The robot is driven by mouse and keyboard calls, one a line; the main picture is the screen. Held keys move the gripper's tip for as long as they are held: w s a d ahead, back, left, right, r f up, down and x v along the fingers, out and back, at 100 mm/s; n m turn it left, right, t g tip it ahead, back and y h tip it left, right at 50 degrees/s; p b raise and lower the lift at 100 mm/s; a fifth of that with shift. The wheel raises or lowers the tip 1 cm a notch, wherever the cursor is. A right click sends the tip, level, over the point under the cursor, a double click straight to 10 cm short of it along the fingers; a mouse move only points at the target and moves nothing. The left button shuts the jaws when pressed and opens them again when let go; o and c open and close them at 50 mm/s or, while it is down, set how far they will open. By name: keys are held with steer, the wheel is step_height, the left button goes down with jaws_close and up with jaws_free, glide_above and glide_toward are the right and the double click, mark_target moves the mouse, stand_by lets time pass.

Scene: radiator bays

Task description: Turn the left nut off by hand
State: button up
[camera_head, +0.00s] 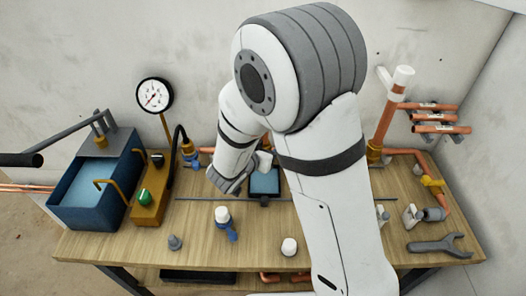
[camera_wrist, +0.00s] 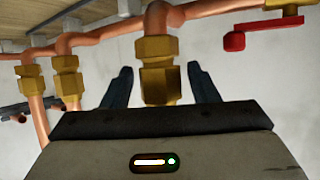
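In the wrist view a large brass hex nut (camera_wrist: 158,70) sits on a copper pipe bend between the two dark fingers of my gripper (camera_wrist: 161,82). The fingers stand apart, with a visible gap on each side of the nut. Two smaller brass fittings, one at the far left (camera_wrist: 30,70) and one beside it (camera_wrist: 67,76), sit on neighbouring copper pipes. I cannot tell which of these is the left nut. The lower end of the large nut is near my gripper's body. In the head view my arm hides most of the pipework behind it.
A red valve handle (camera_wrist: 234,41) is right of the nut. A pressure gauge (camera_head: 154,95) stands behind.

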steer(key=c, duration=0.6)
steer(key=shift+f+n+y+b, duration=0.1)
steer(key=shift+n+y+b, duration=0.2)
steer(key=shift+n+t+y+b, duration=0.4)
steer(key=shift+n+y+b, duration=0.15)
steer(key=shift+n+y, duration=0.05)
steer(key=shift+n+y+b, duration=0.45)
steer(key=shift+n+y, duration=0.15)
steer(key=shift+y, duration=0.1)
steer(key=shift+n+t+y+b, duration=0.3)
steer(key=shift+n+y+b, duration=1.15)
steer(key=shift+b, duration=0.7)
steer(key=shift+n+y+b, duration=0.65)
steer(key=shift+y+b, duration=0.2)
steer(key=shift+b, duration=0.9)
steer(key=o, duration=0.9)
